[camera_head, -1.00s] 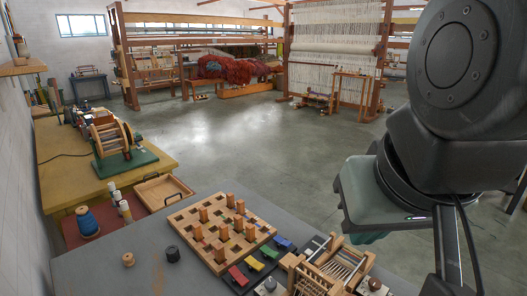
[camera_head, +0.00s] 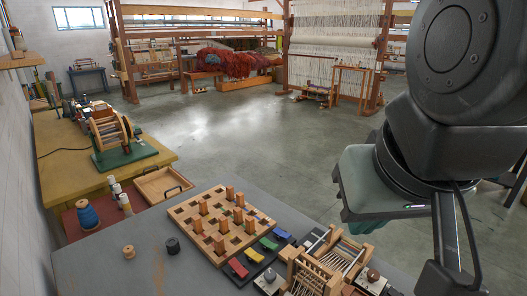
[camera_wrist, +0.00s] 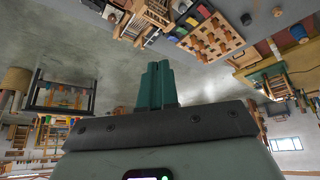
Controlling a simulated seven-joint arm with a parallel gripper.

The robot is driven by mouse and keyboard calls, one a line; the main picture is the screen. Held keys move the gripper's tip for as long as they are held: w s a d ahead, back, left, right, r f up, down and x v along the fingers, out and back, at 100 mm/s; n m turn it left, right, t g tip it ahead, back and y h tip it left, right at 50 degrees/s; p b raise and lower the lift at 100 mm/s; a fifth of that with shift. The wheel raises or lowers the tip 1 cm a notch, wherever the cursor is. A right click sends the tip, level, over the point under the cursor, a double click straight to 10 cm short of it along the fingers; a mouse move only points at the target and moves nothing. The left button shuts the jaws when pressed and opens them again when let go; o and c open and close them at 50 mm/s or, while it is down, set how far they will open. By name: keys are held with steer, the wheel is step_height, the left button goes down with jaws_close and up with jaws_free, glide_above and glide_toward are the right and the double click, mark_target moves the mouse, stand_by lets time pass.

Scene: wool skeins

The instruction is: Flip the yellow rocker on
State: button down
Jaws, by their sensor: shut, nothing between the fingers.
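The yellow rocker (camera_head: 251,255) is one in a row of coloured rockers on a dark strip, in the head view. It lies between the red rocker (camera_head: 237,267) and the green rocker (camera_head: 268,243), with the blue rocker (camera_head: 281,234) at the far end. Which way the yellow rocker is tilted is too small to tell. My gripper (camera_head: 362,214) is right of the row and apart from it, partly hidden behind its own housing. In the wrist view its teal fingers (camera_wrist: 157,75) are together and empty.
A wooden peg board (camera_head: 183,211) with several upright pegs stands directly beside the rockers. A small wooden loom (camera_head: 322,262) stands to their right. A black spool (camera_head: 173,246) and a wooden spool (camera_head: 128,252) stand on the grey table (camera_head: 200,280) at left.

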steer(key=w+a+r+n+g, duration=0.25)
steer(key=w+n, duration=0.45)
steer(key=w, duration=0.4)
steer(key=n+g+h, duration=0.2)
steer(key=n+g, duration=0.2)
steer(key=n, duration=0.9)
glide_above(259, 258)
step_height(259, 258, down, 16)
steer(key=w+a+f+n+g, duration=0.1)
steer(key=w+a+f+n, duration=0.1)
steer(key=f, duration=0.4)
steer(key=w+a+f+n, duration=0.1)
steer(key=f+n, duration=0.3)
steer(key=f, duration=0.3)
steer(key=shift+w+a+f+g+h, duration=0.3)
steer(key=shift+w+a+g, duration=0.05)
steer(key=shift+a, duration=0.05)
steer(key=x, duration=1.4)
